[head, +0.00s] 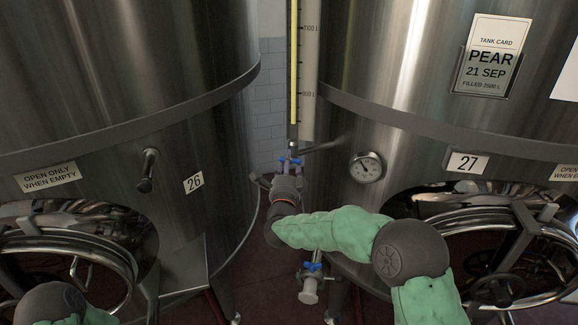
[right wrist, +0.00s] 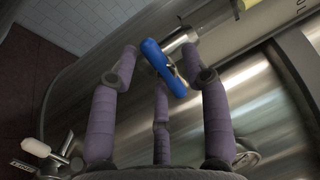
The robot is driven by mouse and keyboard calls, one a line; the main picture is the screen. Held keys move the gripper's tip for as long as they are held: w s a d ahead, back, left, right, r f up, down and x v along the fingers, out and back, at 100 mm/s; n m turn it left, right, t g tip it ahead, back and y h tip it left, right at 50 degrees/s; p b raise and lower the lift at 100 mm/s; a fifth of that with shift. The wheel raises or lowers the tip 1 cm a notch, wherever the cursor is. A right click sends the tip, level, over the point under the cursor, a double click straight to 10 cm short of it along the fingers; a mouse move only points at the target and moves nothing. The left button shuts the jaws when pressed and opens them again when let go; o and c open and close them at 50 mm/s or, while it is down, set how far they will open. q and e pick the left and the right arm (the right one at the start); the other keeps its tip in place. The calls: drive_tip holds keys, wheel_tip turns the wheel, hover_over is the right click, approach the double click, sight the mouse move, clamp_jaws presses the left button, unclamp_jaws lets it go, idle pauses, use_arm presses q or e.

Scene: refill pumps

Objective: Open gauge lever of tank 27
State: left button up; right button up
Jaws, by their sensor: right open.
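Tank 27, marked by its number plate (head: 467,163), is the steel tank on the right in the head view. Its sight gauge (head: 294,70) is an upright tube with a yellow column and a litre scale. The blue gauge lever (head: 290,161) sits at the tube's foot and lies across it. My right gripper (head: 287,167) is at the lever, its body hiding what is below. In the right wrist view the blue lever (right wrist: 163,67) lies slanted between the tips of the open purple fingers (right wrist: 160,75); I cannot tell if they touch it. My left gripper is out of view.
Tank 26, with its number plate (head: 193,182), stands on the left with a dark handle (head: 148,170). A dial (head: 367,167) sits on tank 27. The gap between the tanks is narrow.

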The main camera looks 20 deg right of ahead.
clamp_jaws()
drive_tip(key=shift+n, duration=0.3)
drive_tip(key=shift+s+d+r+n+g+y+p, duration=0.1)
drive_tip(key=shift+n+g+y+p, duration=0.35)
drive_tip(key=shift+n+p, duration=2.25)
drive_tip(key=shift+s+d+r+n+g+y+p, duration=0.15)
drive_tip(key=shift+n+g+y+p, duration=0.3)
drive_tip(key=shift+n+p, duration=2.3)
drive_tip(key=shift+w+d+n+g+y+p, duration=0.1)
drive_tip(key=shift+n+g+y+p, duration=0.35)
drive_tip(key=shift+n+p, duration=2.25)
drive_tip(key=shift+n+b, duration=0.85)
drive_tip(key=shift+b, duration=0.05)
